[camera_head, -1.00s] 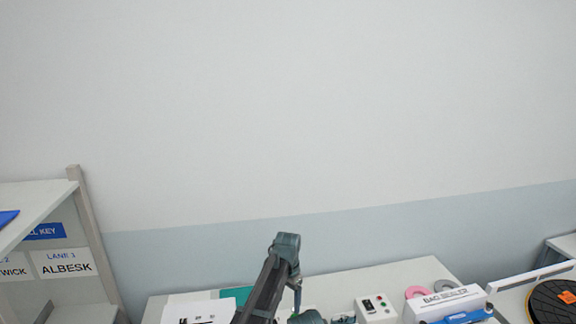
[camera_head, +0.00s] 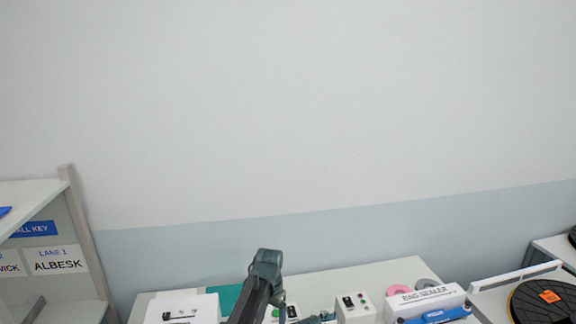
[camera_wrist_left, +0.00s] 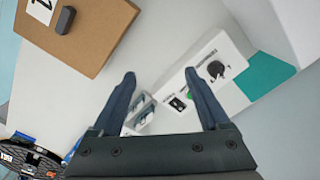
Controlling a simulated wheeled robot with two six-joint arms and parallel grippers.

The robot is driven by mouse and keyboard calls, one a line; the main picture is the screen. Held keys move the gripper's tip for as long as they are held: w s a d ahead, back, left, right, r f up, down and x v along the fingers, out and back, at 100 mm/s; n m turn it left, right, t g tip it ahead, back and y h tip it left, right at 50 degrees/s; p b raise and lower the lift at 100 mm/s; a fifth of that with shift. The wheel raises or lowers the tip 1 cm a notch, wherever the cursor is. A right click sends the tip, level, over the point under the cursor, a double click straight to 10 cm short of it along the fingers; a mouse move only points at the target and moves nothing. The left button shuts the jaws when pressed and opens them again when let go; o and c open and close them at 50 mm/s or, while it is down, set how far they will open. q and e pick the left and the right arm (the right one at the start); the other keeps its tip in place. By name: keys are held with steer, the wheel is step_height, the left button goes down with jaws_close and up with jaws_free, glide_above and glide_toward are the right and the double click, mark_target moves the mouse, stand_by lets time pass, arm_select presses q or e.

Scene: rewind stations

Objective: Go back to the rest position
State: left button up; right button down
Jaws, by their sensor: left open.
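My left gripper (camera_wrist_left: 160,78) shows in the left wrist view with its two dark fingers spread apart and nothing between the tips. It hangs over a pale worktop. My left arm (camera_head: 262,285) rises at the bottom middle of the head view, in front of the bench; its gripper cannot be made out clearly there. My right gripper is in neither view.
The bench (camera_head: 380,275) carries a white panel (camera_head: 180,306), a teal mat (camera_head: 224,297), a switch box (camera_head: 355,308) and a bag sealer (camera_head: 428,303). A shelf (camera_head: 82,240) stands left, a round black turntable (camera_head: 540,300) right. The wrist view shows a brown board (camera_wrist_left: 85,45).

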arm_select(q)
steer(key=s+a+n, duration=0.3)
steer(key=s+a, duration=0.3)
steer(key=s, duration=0.3)
steer(key=s+a+n, duration=0.3)
steer(key=s+a, duration=0.3)
steer(key=s, duration=0.3)
steer(key=s+d+f+m+b, duration=0.1)
steer(key=s+d+f+b, duration=0.1)
steer(key=d, duration=0.3)
steer(key=s+d+f+m+y+b, duration=0.1)
steer(key=s+d+f+m+b, duration=0.1)
steer(key=s+d+f+b, duration=0.1)
steer(key=d+f+b, duration=0.1)
steer(key=d, duration=0.1)
steer(key=shift+s+d+f+g, duration=0.2)
steer(key=shift+s+d+g, duration=0.1)
steer(key=shift+s+d, duration=0.1)
